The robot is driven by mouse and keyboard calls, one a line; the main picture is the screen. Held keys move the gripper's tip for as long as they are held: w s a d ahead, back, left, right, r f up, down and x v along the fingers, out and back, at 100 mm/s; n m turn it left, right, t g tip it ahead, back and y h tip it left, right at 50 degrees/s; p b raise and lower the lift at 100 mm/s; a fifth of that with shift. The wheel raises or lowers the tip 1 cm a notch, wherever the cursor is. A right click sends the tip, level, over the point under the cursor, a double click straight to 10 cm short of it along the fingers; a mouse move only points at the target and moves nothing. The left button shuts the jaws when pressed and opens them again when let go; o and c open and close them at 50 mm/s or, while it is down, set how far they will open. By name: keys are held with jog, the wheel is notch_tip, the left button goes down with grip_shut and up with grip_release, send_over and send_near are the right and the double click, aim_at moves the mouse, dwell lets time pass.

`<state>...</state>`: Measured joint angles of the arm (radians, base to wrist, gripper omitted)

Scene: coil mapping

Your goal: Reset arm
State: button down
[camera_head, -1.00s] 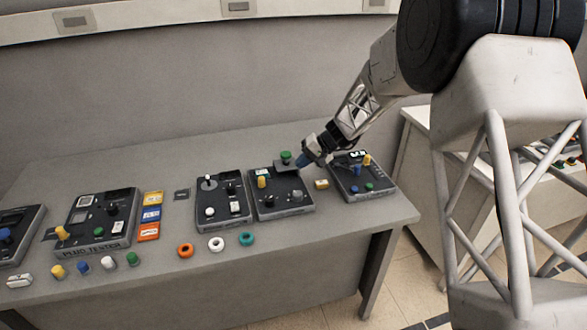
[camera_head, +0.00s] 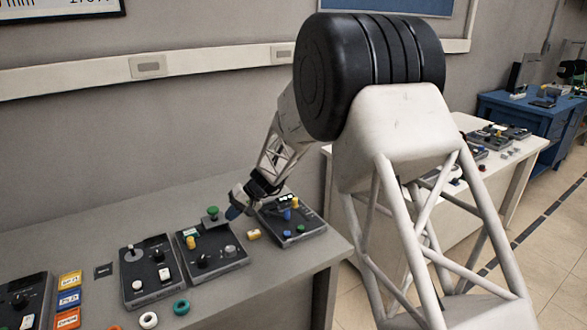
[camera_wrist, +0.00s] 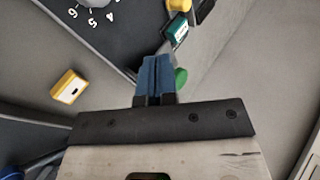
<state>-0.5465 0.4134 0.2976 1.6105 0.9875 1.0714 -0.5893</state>
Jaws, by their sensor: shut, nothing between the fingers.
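My gripper (camera_head: 234,212) is low over the back of the grey table, beside the panel with a yellow knob. In the wrist view its blue fingers (camera_wrist: 155,76) are together with nothing between them. A green button (camera_head: 213,211) is just left of the fingertips; in the wrist view part of it (camera_wrist: 181,78) shows beside the fingers. I cannot tell whether they touch.
The yellow-knob panel (camera_head: 206,260) and a panel with blue and green knobs (camera_head: 298,228) flank a small yellow block (camera_head: 254,234). A white-knob panel (camera_head: 137,285) is further left. Teal (camera_head: 181,307) and white rings (camera_head: 148,320) lie in front.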

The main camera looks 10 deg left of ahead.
jog(key=shift+d, duration=0.1)
jog(key=s+d+r+m+t+h, duration=0.1)
jog(key=s+d+r, duration=0.4)
jog(key=d, duration=0.6)
jog(key=s+d+r+m+t+h, duration=0.15)
jog(key=s+d+r, duration=0.25)
jog(key=d+r, duration=0.5)
jog(key=s+d+r+t+h, duration=0.1)
jog(key=s+d+r, duration=0.35)
jog(key=d, duration=0.95)
jog(key=s+d+m+t+h, duration=0.3)
jog(key=s+d+h, duration=0.2)
jog(key=s+d, duration=1.8)
jog(key=shift+s+d+r+m+t, duration=0.2)
jog(key=shift+s+r+m+t, duration=0.15)
jog(key=shift+s, duration=1.15)
